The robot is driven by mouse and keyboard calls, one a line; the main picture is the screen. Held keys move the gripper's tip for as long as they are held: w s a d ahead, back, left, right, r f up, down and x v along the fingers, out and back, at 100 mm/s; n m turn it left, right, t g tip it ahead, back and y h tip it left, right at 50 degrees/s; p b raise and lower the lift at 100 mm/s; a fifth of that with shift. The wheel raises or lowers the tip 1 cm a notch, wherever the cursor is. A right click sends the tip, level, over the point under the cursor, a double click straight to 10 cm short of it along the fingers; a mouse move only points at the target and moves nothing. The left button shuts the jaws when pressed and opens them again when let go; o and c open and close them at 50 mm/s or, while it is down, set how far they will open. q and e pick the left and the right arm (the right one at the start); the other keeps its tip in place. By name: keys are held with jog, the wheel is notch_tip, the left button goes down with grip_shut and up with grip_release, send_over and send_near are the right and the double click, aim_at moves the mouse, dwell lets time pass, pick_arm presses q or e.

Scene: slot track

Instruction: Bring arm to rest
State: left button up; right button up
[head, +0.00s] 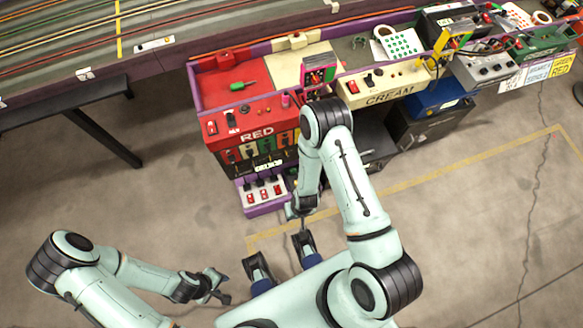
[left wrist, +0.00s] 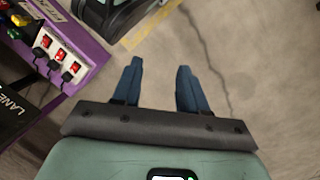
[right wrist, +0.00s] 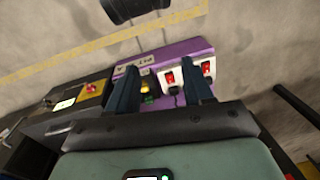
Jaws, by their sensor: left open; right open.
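My left arm comes in from the lower left in the head view. Its left gripper (head: 221,287) hangs over bare floor, in front of and below the red station. In the left wrist view its two blue fingers (left wrist: 158,85) stand apart with only floor between them. My right arm is bent, with its elbow raised in front of the stations and its forearm pointing down. The right gripper (head: 299,212) is small and partly hidden beside the purple switch panel (head: 264,194). In the right wrist view its fingers (right wrist: 163,88) are apart, with the panel beyond them. Neither gripper holds anything.
The red station (head: 226,123) and the cream station (head: 384,85) stand along the track. A black bench (head: 66,103) is at the left. The floor has yellow tape (head: 450,164) and free room at the right.

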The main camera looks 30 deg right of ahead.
pick_arm(q)
jog(key=shift+w+a+r+p, duration=0.15)
jog(key=shift+r+p, duration=0.15)
jog(key=shift+r, duration=0.25)
pick_arm(e)
jog(key=shift+s+a+r, duration=0.2)
jog(key=shift+s+r, duration=0.25)
jog(key=shift+r, duration=0.3)
jog(key=s+r+y+p, duration=0.1)
jog(key=s+r+p, duration=0.2)
jog(key=r, duration=0.3)
jog(key=s+a+r+m+g+y+p, duration=0.1)
jog(key=s+r+p, duration=0.2)
jog(key=r, duration=0.3)
jog(key=shift+a+p, duration=0.2)
jog(key=shift+p, duration=0.55)
jog(key=shift+s, duration=0.2)
jog(key=shift+c, duration=0.8)
pick_arm(q)
jog(key=w+d+r+m+h, duration=0.1)
jog(key=d+r, duration=0.6)
jog(key=r, duration=0.2)
jog(key=shift+w+r+m+h, duration=0.25)
jog(key=shift+m+h, duration=0.05)
jog(key=shift+m, duration=0.1)
pick_arm(e)
jog(key=shift+s, duration=0.1)
